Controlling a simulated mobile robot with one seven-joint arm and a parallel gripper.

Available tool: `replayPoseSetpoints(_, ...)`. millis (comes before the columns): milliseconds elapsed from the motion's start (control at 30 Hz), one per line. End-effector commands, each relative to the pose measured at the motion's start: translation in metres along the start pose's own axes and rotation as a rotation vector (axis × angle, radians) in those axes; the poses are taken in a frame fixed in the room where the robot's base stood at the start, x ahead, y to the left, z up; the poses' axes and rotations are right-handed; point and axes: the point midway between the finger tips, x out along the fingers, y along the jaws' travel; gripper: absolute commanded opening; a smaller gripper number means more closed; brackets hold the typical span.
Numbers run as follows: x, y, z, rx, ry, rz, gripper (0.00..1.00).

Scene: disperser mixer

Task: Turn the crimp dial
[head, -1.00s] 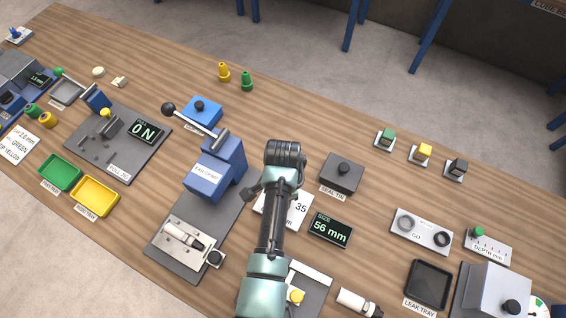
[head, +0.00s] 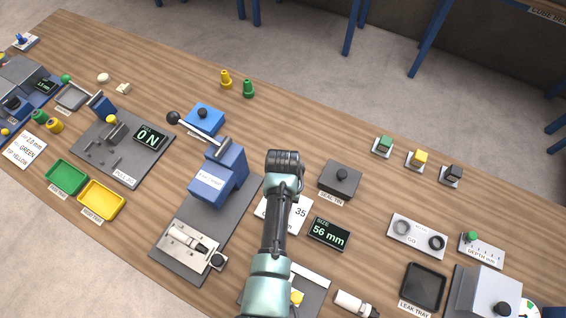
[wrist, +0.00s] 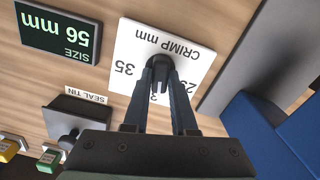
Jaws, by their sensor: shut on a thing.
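The crimp dial is a white square plate marked "CRIMP mm" (wrist: 190,45) with a black knob (wrist: 160,66) standing on it. Numbers are printed around the knob; "35" is readable and others are partly covered. My gripper (wrist: 161,76) is shut on the knob, one dark finger on each side. The exact setting of the knob is hidden by the fingers. In the head view the dial plate (head: 296,213) is partly covered by my arm, and my fingers are hidden. The size display beside it (head: 329,234) reads 56 mm.
A grey seal tin (head: 340,180) stands right of the dial. A blue press (head: 218,176) on a grey base stands left, and its blue side is close in the wrist view (wrist: 270,130). A black leak tray (head: 424,287) lies front right. Bare wood lies behind the dial.

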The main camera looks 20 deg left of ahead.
Motion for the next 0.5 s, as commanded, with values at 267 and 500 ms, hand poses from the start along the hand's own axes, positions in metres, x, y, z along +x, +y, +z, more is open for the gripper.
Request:
replayPoseSetpoints(267, -0.0015, -0.0001, -0.0003, -0.263, 0.0, 0.0, 0.0)
replayPoseSetpoints(500, -0.0012, -0.0007, -0.0002, -0.483, 0.001, 0.0, 0.0)
